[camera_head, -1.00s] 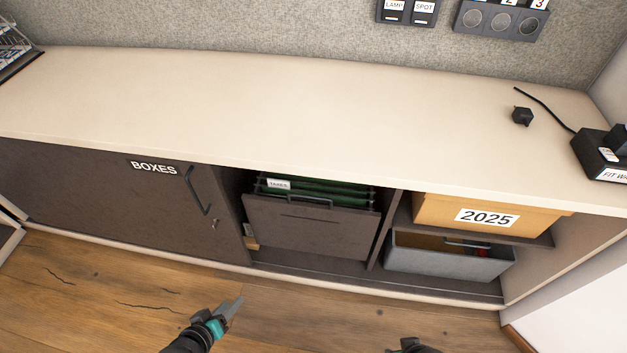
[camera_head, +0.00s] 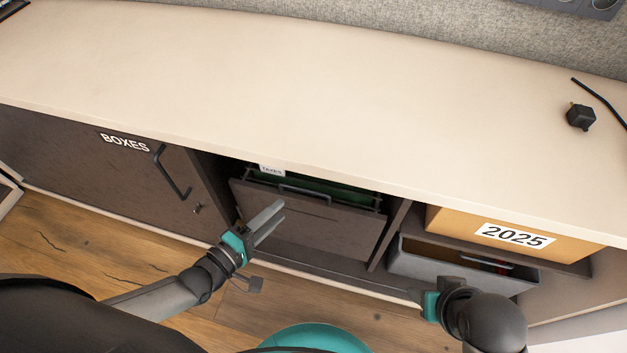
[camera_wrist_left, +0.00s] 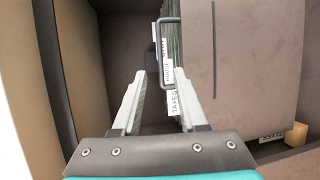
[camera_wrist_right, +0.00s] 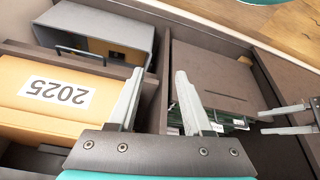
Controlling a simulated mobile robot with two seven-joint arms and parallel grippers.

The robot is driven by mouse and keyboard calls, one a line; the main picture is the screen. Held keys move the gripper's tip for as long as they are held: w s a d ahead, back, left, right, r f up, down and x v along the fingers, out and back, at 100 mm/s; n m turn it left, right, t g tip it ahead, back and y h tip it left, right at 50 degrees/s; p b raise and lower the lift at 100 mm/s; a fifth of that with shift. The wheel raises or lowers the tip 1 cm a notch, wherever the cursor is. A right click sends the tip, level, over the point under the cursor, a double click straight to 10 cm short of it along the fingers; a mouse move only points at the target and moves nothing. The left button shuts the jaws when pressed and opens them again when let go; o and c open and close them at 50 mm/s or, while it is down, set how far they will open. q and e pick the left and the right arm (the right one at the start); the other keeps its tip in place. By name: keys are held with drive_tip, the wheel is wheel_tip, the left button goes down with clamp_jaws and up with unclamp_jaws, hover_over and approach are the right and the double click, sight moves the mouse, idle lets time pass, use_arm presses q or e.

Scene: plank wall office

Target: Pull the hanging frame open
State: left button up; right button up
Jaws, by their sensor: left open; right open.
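The hanging frame (camera_head: 325,222) has a dark brown front panel with a black bar handle (camera_head: 305,193) on its top edge. It sits in the middle bay of the cabinet, with green folders (camera_head: 325,184) and a TAXES tab behind the panel. My left gripper (camera_head: 283,208) is open and empty in front of the panel's left part, below the handle. In the left wrist view the handle (camera_wrist_left: 157,45) shows beyond the open fingers (camera_wrist_left: 160,76); I cannot tell the gap. My right gripper (camera_wrist_right: 158,78) is open and empty, near the grey bin.
A BOXES door (camera_head: 95,165) with a handle is at left. At right, an orange 2025 box (camera_head: 460,222) stands on a shelf above a grey bin (camera_head: 420,266). The pale countertop (camera_head: 270,85) overhangs the bays; a black plug (camera_head: 581,116) lies on it.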

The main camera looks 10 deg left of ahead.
use_arm(q)
drive_tip(key=b+x, duration=0.5)
drive_tip(key=x, duration=0.8)
use_arm(e)
drive_tip(key=w+a+r+t+y, duration=0.2)
drive_tip(key=w+a+t+y, duration=0.1)
drive_tip(key=w+a+t, duration=0.2)
drive_tip(key=shift+w+a+r+n+t+y, duration=0.35)
drive_tip(key=shift+a+t, duration=0.55)
drive_tip(key=shift+a, duration=0.5)
use_arm(q)
drive_tip(key=shift+w+f, duration=0.15)
clamp_jaws()
